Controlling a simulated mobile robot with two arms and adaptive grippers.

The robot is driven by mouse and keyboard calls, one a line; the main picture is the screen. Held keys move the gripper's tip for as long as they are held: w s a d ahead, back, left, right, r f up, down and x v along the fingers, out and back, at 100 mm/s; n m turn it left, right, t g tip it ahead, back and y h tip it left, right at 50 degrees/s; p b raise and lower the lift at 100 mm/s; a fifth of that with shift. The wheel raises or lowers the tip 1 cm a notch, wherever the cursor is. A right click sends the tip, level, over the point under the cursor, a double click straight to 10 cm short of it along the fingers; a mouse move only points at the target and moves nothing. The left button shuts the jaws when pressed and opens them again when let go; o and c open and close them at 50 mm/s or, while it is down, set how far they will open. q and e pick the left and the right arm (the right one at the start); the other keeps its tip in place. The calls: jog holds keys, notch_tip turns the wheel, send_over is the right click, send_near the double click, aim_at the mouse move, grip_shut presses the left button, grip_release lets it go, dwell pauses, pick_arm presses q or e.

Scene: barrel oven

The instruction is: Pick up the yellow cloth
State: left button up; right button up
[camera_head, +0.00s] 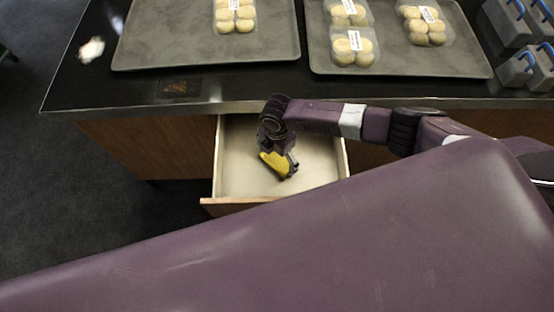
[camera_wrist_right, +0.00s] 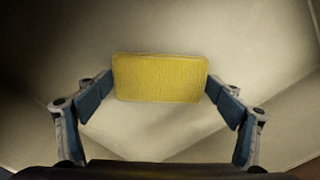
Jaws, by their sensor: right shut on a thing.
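The yellow cloth (camera_head: 273,160) is a small folded rectangular block in the head view, at the open drawer (camera_head: 235,165). My right gripper (camera_head: 280,167) reaches down there and is shut on the cloth. In the right wrist view the cloth (camera_wrist_right: 160,78) spans between the two fingers of my right gripper (camera_wrist_right: 160,90), with a pale surface behind it. I cannot tell whether the cloth touches the drawer floor. My left gripper is not in view.
The drawer is pulled out below a dark counter (camera_head: 90,82). Two grey trays (camera_head: 165,45) (camera_head: 400,65) with packs of round buns (camera_head: 235,14) stand on it. Grey containers with blue handles (camera_head: 517,68) are at the right. Dark floor (camera_head: 60,200) lies clear at the left.

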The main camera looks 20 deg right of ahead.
jog(key=shift+c, duration=0.2)
notch_tip(320, 180, up, 20)
jog(key=shift+b, duration=0.4)
notch_tip(320, 180, up, 8)
jog(key=m, duration=1)
send_over(278, 159)
jog(key=s+d, duration=0.2)
jog(key=s+d+r+m, duration=0.3)
jog(key=s+r+m, duration=0.3)
jog(key=m, duration=0.7)
jog(key=shift+s+r+m, duration=0.15)
jog(key=shift+r+m, duration=0.25)
jog(key=shift+r, duration=0.35)
jog(key=shift+d, duration=0.1)
